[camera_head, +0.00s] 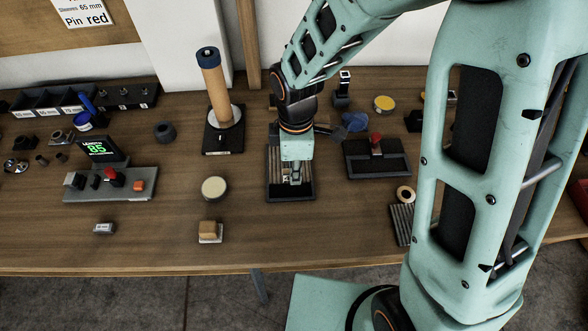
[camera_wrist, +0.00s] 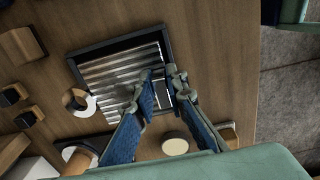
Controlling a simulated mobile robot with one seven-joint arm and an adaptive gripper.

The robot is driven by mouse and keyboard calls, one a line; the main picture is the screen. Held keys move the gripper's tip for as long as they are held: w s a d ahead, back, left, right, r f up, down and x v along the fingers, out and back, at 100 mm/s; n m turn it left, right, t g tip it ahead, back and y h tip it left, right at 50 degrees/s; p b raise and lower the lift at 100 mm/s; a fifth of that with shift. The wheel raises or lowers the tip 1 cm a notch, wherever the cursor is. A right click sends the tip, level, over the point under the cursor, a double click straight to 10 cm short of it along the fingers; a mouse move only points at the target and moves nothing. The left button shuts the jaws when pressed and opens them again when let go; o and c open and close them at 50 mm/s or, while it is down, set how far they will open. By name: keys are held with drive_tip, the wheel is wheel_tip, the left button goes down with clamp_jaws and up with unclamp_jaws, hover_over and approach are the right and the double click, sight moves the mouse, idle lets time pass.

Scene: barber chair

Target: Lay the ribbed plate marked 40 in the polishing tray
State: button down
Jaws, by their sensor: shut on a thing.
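A ribbed, shiny metal plate (camera_wrist: 112,72) lies within the dark rim of a black tray (camera_wrist: 119,41). The tray also shows in the head view (camera_head: 302,198), with the ribs (camera_head: 274,160) showing beside my gripper. My gripper (camera_head: 295,178) is low over the tray's front part. In the wrist view my gripper (camera_wrist: 160,88) is shut at the plate's front end, around a dark piece there. I cannot read any number on the plate, and I cannot tell whether it rests fully on the tray floor. A second ribbed plate (camera_head: 400,227) lies to the right, partly behind my arm.
A dark tray with a red knob (camera_head: 375,138) stands to the right. An upright tan roller (camera_head: 212,85) stands at the back left. A round cream tin (camera_head: 214,188) and a tan block (camera_head: 209,229) lie left of the tray. A panel reading 85 (camera_head: 99,149) stands further left.

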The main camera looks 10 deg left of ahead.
drive_tip(key=shift+f, duration=0.2)
drive_tip(key=shift+f+b, duration=2.7)
drive_tip(key=shift+f, duration=0.5)
drive_tip(key=c, duration=1.8)
unclamp_jaws()
drive_tip(key=shift+c, duration=0.2)
drive_tip(key=shift+r, duration=0.1)
wheel_tip(320, 180, up, 12)
drive_tip(key=shift+f, duration=0.1)
drive_tip(key=shift+d, duration=0.15)
